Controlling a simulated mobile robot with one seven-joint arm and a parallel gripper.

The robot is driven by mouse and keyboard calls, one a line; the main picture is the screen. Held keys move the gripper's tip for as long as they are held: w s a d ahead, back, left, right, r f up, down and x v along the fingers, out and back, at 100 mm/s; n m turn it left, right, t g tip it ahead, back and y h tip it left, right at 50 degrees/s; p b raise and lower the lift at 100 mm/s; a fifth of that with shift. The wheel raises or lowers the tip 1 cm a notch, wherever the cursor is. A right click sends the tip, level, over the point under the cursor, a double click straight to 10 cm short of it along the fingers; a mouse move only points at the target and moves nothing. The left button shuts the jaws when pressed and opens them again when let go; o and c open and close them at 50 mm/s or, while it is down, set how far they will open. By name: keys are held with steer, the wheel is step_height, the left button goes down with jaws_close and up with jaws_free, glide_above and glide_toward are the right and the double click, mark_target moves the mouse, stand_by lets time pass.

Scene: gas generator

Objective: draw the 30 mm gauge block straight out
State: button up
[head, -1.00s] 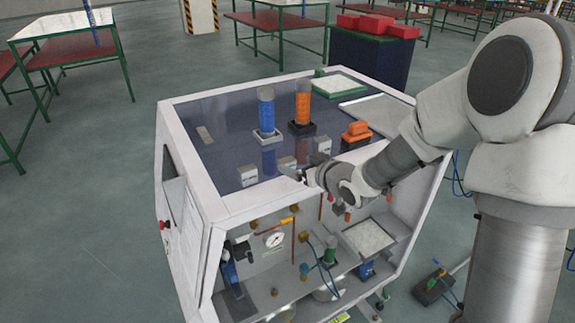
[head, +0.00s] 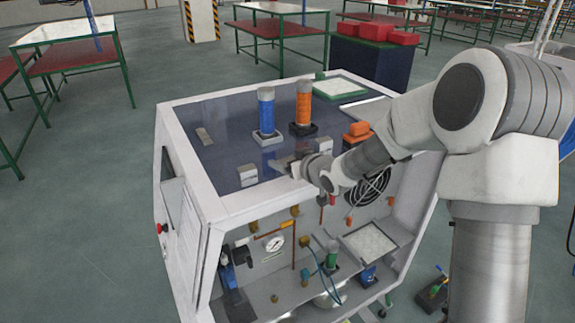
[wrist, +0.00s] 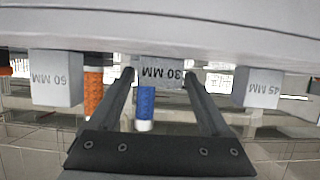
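The 30 mm gauge block (wrist: 163,72) is a grey block with its label upside down in the wrist view. It sits in the middle of a row of three. My gripper (wrist: 158,74) is open, with one dark finger on each side of this block. A narrow gap shows at the left finger; I cannot tell whether the right finger touches. In the head view my gripper (head: 283,167) is at the front of the cabinet top and mostly hides the middle block.
The 60 mm block (wrist: 56,78) and 45 mm block (wrist: 256,87) stand either side, clear of the fingers. Blue (head: 266,109) and orange (head: 303,103) cylinders stand behind on the cabinet top (head: 215,150). An orange part (head: 357,130) lies to the right. Below is an open cabinet bay.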

jaws_close()
steer(key=shift+s+d, duration=0.75)
steer(key=shift+s, duration=0.3)
steer(key=shift+s+d, duration=0.7)
steer(key=shift+s, duration=0.35)
